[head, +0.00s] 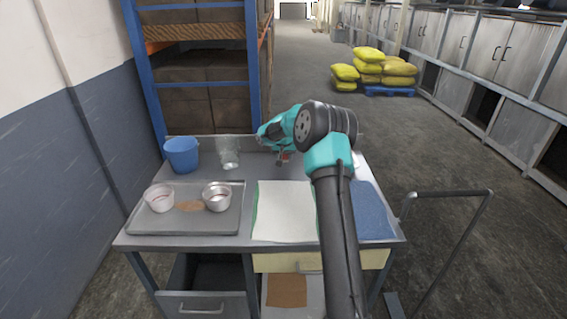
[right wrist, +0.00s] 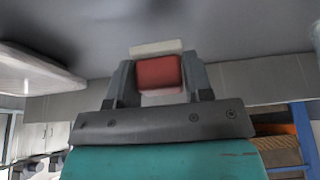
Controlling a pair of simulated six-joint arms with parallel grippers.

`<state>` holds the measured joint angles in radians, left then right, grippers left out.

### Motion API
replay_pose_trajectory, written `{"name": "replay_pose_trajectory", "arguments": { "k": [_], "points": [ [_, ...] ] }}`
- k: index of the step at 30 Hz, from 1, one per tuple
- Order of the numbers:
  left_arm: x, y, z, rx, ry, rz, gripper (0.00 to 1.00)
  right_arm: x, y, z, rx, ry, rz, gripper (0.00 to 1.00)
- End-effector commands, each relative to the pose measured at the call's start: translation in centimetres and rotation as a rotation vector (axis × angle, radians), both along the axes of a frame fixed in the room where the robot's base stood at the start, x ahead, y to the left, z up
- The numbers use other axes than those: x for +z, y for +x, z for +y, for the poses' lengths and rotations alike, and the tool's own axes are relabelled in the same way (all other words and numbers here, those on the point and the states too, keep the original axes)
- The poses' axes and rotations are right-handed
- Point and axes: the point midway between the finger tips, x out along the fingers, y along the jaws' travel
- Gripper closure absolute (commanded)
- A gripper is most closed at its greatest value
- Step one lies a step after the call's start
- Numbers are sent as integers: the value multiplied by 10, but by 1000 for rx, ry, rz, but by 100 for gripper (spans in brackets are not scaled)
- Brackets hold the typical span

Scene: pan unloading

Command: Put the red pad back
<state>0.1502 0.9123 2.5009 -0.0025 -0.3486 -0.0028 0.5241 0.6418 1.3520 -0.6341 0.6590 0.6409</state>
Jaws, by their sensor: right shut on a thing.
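The red pad (right wrist: 160,73) is a small red block between the two grey fingers of my right gripper (right wrist: 158,82) in the right wrist view. A pale strip lies along its outer side; I cannot tell if it belongs to the pad. In the head view the right gripper (head: 281,158) is over the back of the metal table, pointing down, and only a small bit of red (head: 285,156) shows at its tips. My arm hides part of the table behind it. I cannot tell whether the pad touches the table top. My left gripper is in neither view.
A grey tray (head: 185,228) with two metal cups is at the table's left. A blue bucket (head: 182,154) and a clear glass (head: 229,158) stand behind it. A white mat (head: 284,222) and a blue mat (head: 371,212) lie to the right. A cart handle (head: 446,193) stands beside the table.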

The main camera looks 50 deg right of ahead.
Motion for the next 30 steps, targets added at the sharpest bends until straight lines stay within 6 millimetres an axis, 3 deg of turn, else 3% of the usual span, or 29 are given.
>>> {"name": "replay_pose_trajectory", "arguments": {
  "k": [5,13,26,27,30],
  "points": [
    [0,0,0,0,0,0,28,-4,0,0,0,1,1,80],
    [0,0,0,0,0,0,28,-34,-1,0,0,1,1,80],
    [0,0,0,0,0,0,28,-38,0,0,0,0,0,80],
    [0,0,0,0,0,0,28,-38,0,0,0,0,0,50],
    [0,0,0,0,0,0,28,-38,0,0,0,0,0,41]
  ]
}}
